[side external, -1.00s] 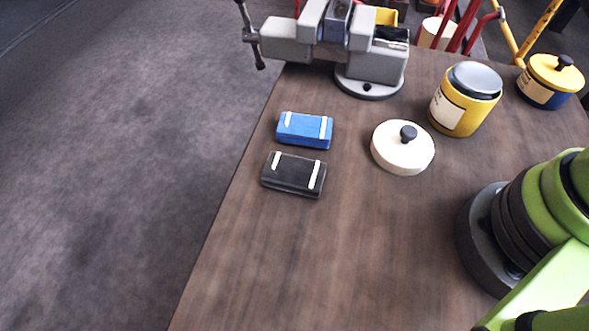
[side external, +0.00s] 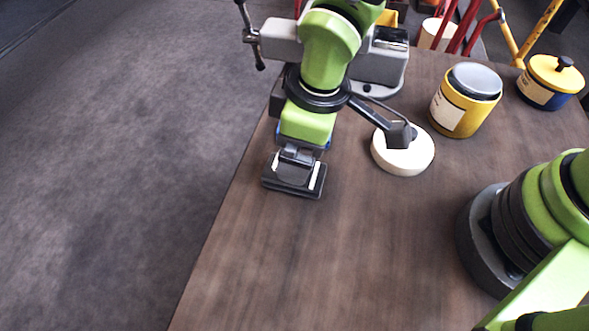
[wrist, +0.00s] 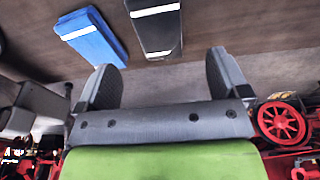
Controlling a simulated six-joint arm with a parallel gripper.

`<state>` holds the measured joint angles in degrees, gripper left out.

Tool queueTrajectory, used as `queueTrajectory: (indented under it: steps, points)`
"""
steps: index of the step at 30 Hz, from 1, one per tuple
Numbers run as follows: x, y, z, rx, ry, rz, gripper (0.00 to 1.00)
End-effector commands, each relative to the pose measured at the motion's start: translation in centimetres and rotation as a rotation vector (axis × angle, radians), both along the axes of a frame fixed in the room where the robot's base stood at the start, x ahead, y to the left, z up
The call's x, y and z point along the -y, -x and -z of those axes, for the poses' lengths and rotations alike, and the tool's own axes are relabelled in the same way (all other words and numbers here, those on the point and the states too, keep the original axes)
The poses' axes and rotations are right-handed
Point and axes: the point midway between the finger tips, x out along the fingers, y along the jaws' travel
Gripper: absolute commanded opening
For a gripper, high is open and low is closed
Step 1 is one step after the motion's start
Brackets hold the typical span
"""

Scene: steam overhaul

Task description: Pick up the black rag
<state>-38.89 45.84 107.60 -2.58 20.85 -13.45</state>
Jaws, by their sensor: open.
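The black rag (side external: 296,193), a folded dark block with white bands, lies on the wooden table near its left edge. In the wrist view the black rag (wrist: 157,35) shows at the top, beyond the fingertips. My gripper (side external: 297,163) is over the black rag in the side view and covers part of it. A blue rag (wrist: 92,36) with a white band lies to the left of the black one.
A grey vise (side external: 380,65) stands behind. A yellow can (side external: 462,105) and a yellow-lidded blue pot (side external: 550,82) stand back right. The front table (side external: 340,265) is clear.

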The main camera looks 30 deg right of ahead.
Motion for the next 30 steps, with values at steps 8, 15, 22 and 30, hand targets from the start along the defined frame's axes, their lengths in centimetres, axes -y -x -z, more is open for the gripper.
queueTrajectory:
  steps: [8, 15, 22, 30]
  points:
    - [-0.2, -0.3, 2.8, -0.002, 0.001, 0.003, 0.94]
    - [-0.5, -0.7, 6.2, -0.003, 0.002, 0.004, 0.94]
    - [-0.7, -0.9, 7.6, 0.002, 0.000, 0.005, 0.94]
    - [-0.7, -0.9, 7.5, 0.002, 0.000, 0.004, 0.71]
